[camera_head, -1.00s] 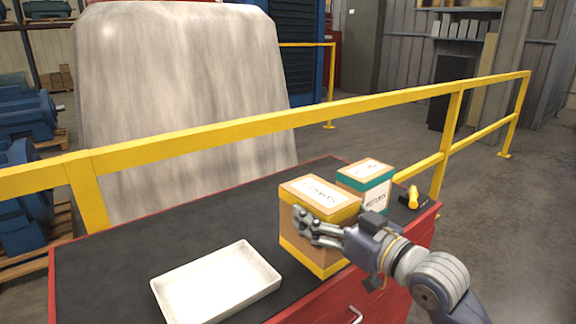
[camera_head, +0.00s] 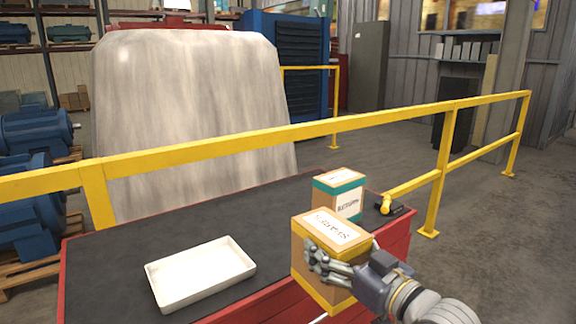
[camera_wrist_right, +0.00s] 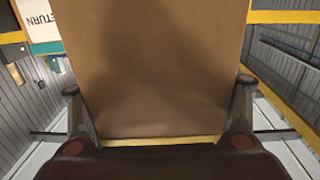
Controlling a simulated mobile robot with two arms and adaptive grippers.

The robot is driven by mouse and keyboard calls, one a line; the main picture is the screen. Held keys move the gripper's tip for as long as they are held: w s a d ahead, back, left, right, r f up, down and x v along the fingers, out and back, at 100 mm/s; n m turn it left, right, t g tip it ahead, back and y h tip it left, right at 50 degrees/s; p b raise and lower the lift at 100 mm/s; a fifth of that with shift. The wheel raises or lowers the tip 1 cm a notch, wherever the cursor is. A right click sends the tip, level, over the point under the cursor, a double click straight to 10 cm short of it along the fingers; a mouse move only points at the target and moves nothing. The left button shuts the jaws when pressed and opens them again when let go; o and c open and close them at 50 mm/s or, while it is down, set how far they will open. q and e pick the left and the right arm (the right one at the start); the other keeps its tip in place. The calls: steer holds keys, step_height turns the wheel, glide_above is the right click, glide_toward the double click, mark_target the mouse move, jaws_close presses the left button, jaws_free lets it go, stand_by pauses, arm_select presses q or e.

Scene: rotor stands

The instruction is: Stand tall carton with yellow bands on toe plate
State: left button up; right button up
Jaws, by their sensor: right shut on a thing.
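The tall carton with yellow bands (camera_head: 315,250) is brown with a white label on top. It is upright, at the near right edge of the red cabinet's black top in the head view. My right gripper (camera_head: 325,262) is shut on its side. In the right wrist view the carton's brown face (camera_wrist_right: 150,70) fills the middle between the two fingers (camera_wrist_right: 160,115). I cannot tell from the head view whether its base clears the cabinet. No toe plate can be made out. My left gripper is not in view.
A teal-banded carton (camera_head: 338,196) stands behind the held carton. A yellow-and-black tool (camera_head: 388,204) lies to its right. A white tray (camera_head: 200,272) sits on the black top (camera_head: 110,265). A yellow railing (camera_head: 250,133) runs behind the red cabinet (camera_head: 395,240).

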steer(key=shift+s+f+m+h, duration=0.2)
steer(key=shift+f+m+h, duration=0.1)
steer(key=shift+f, duration=0.55)
steer(key=s+d+f+m+t+h, duration=0.1)
steer(key=s+d+f+m+h, duration=0.2)
steer(key=s+f, duration=0.4)
steer(key=s+d+f+m+t+h, duration=0.2)
steer(key=s+d+f+h, duration=0.4)
steer(key=s, duration=0.7)
step_height(320, 180, down, 2)
steer(key=shift+s+d+f+m, duration=0.1)
steer(key=shift+s+d+m, duration=0.1)
steer(key=shift+d+m, duration=0.35)
